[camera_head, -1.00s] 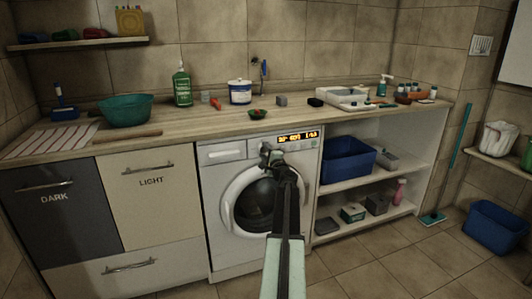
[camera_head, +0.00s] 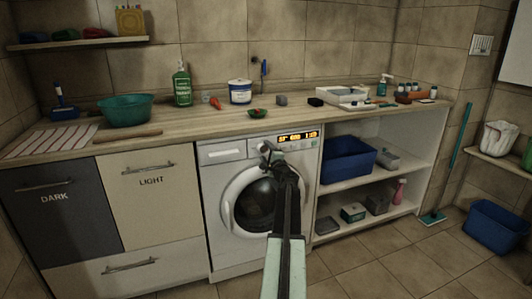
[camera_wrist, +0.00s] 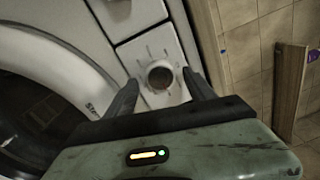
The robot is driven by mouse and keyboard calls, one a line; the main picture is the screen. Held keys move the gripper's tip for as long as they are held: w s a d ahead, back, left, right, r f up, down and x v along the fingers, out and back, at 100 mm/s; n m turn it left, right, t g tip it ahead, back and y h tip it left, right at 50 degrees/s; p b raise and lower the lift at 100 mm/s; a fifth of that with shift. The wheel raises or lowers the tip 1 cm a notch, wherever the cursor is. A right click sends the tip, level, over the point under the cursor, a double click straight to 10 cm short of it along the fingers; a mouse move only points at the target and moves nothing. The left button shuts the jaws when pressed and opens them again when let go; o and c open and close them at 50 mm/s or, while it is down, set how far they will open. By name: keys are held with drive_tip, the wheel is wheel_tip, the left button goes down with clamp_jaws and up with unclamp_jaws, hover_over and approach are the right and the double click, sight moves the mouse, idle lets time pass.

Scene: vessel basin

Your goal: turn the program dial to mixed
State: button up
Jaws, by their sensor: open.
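The washing machine (camera_head: 228,243) is white, with a round glass door and a control panel along its top. In the wrist view the program dial (camera_wrist: 160,76) is a round grey knob on the pale panel, with short marks around it. The labels and the setting are too small to read. My gripper (camera_wrist: 160,79) is open, with one dark finger on each side of the dial; I cannot tell whether either touches it. In the head view my gripper (camera_head: 271,153) is in front of the panel and largely hides the dial. The orange display (camera_head: 297,136) is lit.
The machine's door (camera_head: 238,204) bulges out just below the panel. The wooden worktop (camera_head: 200,124) overhangs above, holding a green bottle (camera_head: 182,84) and a teal bowl (camera_head: 125,108). Open shelves with a blue bin (camera_head: 347,160) stand to the right. The floor in front is clear.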

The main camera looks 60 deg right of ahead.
drive_tip(key=v, duration=0.7)
drive_tip(key=shift+w+a, duration=0.1)
